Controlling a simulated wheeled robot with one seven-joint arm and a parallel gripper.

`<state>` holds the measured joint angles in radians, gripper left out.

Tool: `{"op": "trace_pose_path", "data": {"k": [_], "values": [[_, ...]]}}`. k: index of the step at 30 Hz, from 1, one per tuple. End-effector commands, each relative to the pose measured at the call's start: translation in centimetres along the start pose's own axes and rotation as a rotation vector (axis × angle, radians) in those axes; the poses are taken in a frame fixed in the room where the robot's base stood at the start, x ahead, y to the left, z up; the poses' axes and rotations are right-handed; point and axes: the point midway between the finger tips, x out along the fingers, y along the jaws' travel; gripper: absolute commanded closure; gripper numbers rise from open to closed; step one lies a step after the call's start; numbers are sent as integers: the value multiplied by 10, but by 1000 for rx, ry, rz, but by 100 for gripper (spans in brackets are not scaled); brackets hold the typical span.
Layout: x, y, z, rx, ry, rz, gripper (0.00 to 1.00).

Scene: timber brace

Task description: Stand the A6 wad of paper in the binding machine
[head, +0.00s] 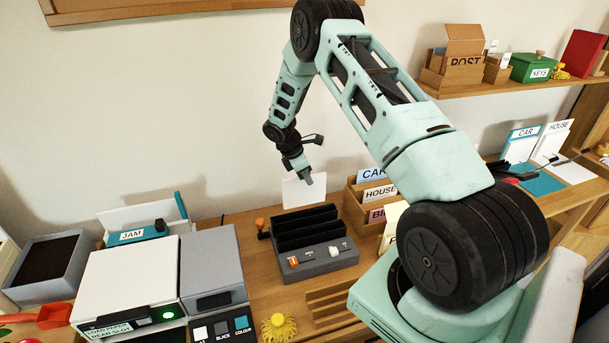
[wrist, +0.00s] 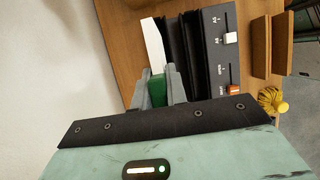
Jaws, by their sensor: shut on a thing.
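The wad of paper (head: 303,192) is a small white sheet-like block, held upright by my gripper (head: 309,179). In the wrist view the fingers (wrist: 160,88) are shut on it, and its white part (wrist: 153,45) sticks out beyond them. A green patch (wrist: 157,90) shows between the fingers; I cannot tell what it is. The binding machine (head: 318,260) is dark grey with upright black plates, an orange knob and a white slider. In the wrist view the machine (wrist: 222,75) lies just right of the wad. The wad is at its wall side; I cannot tell whether they touch.
A wooden sorter (head: 353,205) with labelled cards stands right of the machine. A white and grey printer (head: 130,280) stands to the left. A yellow tasselled thing (head: 279,328) lies in front. The wall is close behind. Some bare wooden worktop (head: 245,232) shows left of the machine.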

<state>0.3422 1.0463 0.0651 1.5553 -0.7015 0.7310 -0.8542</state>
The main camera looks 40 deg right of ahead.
Motion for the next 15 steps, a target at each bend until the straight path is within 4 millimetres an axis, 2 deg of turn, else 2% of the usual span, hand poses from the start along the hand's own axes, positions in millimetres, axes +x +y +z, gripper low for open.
{"op": "trace_pose_path", "data": {"k": [6,15], "values": [[0,0,0,-2,-1,1,100],[21,0,-8,-1,-1,1,100]]}}
